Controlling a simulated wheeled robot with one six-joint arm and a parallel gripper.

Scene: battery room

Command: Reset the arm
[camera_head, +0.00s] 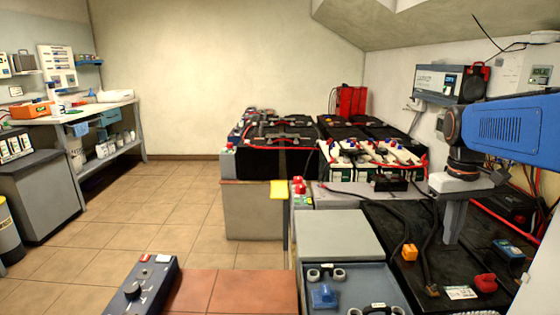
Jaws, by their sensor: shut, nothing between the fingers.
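My arm (505,130), with a blue link and a dark joint, reaches in from the right edge. My gripper (452,238) hangs from it, grey and pointing down. Its fingers look shut, with nothing held between them. It is over or in front of the black battery top (385,222) at the right; I cannot tell how large the gap below the fingertips is.
Black cables, an orange connector (410,252) and a red part (485,283) lie close to the gripper. A wall charger (437,85) is behind the arm. A grey tray (345,290) is at front centre. Tiled floor (150,215) is clear at left.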

